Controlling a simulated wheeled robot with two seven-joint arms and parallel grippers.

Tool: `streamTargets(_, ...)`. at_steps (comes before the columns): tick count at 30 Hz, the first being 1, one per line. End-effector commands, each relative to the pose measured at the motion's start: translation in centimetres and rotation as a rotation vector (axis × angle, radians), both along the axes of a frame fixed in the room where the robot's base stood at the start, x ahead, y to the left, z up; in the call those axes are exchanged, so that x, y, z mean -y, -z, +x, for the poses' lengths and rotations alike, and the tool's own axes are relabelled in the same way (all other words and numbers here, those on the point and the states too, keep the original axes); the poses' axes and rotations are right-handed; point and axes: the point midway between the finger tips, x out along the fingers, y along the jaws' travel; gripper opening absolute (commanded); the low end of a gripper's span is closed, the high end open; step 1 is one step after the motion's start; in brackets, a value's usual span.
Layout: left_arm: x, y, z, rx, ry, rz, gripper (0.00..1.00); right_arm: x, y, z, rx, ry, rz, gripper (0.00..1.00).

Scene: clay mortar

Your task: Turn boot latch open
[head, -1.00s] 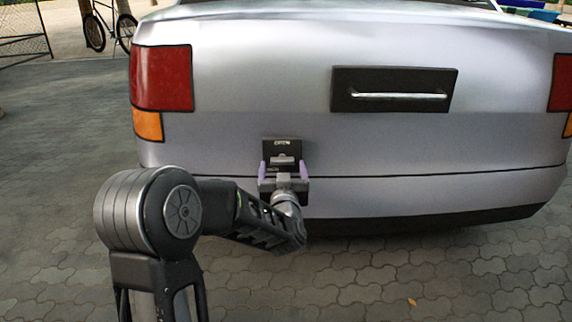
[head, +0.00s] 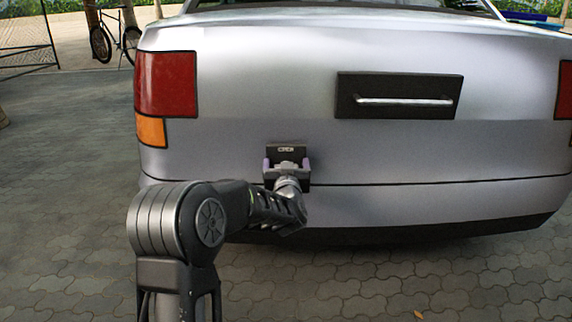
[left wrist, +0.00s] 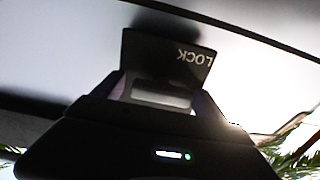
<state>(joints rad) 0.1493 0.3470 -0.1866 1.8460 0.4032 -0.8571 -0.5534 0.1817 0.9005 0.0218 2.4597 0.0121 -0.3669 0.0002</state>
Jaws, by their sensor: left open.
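The boot latch is a small black plate with a pale label (head: 286,149) on the lower left of the silver car's rear. In the left wrist view the latch plate (left wrist: 178,55) shows the word LOCK upside down, with a pale grey bar below it. My left gripper (head: 287,163) is open in front of the latch, its purple-sided fingers on either side of the plate's lower part. The gripper body hides the lower part of the latch. I cannot tell whether the fingers touch it. My right gripper is not in view.
A black panel with a silver handle (head: 405,101) sits higher on the boot, to the right. A red tail light (head: 166,84) is at the left. The dark bumper edge (head: 400,232) lies below. Paved ground in front is clear; a bicycle (head: 115,40) stands far behind.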

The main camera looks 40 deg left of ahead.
Motion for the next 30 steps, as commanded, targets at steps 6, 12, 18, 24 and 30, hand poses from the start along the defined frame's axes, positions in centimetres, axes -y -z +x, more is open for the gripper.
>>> streamTargets(6,-0.04,-0.05,0.02,0.000,0.000,0.000,0.82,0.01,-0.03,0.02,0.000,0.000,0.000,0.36)
streamTargets(12,-0.04,-0.05,0.00,0.000,0.000,0.000,0.66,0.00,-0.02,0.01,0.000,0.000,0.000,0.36)
streamTargets(18,-0.04,-0.05,0.00,0.000,0.000,0.000,0.50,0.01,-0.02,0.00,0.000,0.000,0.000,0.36)
streamTargets(24,-0.02,-0.05,0.00,0.000,0.000,0.000,0.34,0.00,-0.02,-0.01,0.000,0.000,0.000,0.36)
streamTargets(30,-0.02,-0.05,0.00,0.000,0.000,0.000,0.20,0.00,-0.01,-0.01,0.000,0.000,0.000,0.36)
